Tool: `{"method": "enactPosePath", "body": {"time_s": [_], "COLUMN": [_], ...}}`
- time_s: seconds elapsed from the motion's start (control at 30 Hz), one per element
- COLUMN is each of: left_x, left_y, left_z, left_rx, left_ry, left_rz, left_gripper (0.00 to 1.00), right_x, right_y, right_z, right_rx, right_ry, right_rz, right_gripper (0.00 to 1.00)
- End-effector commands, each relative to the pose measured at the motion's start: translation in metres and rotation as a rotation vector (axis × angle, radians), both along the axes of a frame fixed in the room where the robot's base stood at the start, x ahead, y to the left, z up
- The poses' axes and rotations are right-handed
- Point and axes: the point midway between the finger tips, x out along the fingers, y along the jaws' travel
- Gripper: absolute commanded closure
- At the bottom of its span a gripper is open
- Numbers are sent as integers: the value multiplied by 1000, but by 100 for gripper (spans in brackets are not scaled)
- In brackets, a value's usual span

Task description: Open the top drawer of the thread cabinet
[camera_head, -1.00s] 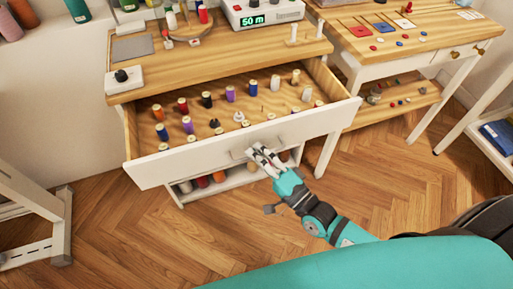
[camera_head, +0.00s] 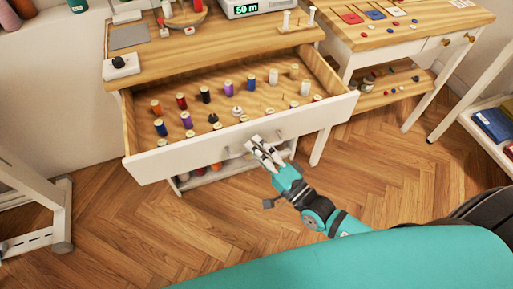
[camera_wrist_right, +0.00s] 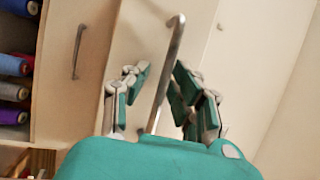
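The thread cabinet (camera_head: 215,48) has a wooden top, and its top drawer (camera_head: 240,139) is pulled well out. Rows of coloured thread spools stand inside it. My right gripper (camera_head: 258,148) is at the middle of the pale drawer front, at the handle. In the right wrist view the metal handle bar (camera_wrist_right: 168,70) runs between the spread fingers of my right gripper (camera_wrist_right: 160,95). Gaps show on both sides of the bar, so the fingers are open around it. My left gripper is not in view.
A second table (camera_head: 410,36) with small coloured pieces stands at the right. A shelf with blue books (camera_head: 493,124) is at the far right. A white frame stand (camera_head: 60,215) is at the left. The wooden floor (camera_head: 190,235) in front of the cabinet is clear.

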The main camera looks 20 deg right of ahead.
Motion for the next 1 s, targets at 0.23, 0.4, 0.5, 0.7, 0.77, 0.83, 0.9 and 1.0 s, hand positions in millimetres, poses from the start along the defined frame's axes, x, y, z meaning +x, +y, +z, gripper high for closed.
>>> {"method": "enactPosePath", "body": {"time_s": [0.23, 0.4, 0.5, 0.7, 0.77, 0.83, 0.9, 1.0], "left_x": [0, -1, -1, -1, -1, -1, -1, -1], "left_y": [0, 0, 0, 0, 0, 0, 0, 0], "left_z": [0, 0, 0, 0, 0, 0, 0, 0], "left_rx": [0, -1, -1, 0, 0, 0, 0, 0], "left_ry": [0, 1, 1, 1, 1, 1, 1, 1], "left_rz": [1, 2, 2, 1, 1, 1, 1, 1], "left_gripper": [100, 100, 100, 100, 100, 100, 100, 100], "right_x": [0, -7, -21, -60, -71, -83, -92, -101], "right_y": [0, -3, -9, -28, -33, -38, -42, -47], "right_z": [2, 0, -3, -11, -13, -15, -17, -18], "right_rx": [4, 2, 2, 1, 1, 1, 1, 1], "right_ry": [-3, -2, 0, 3, 2, 0, 0, 0], "right_rz": [0, 0, 1, 1, 1, 1, 0, 0], "right_gripper": [68, 68, 68, 68, 68, 68, 68, 68]}}
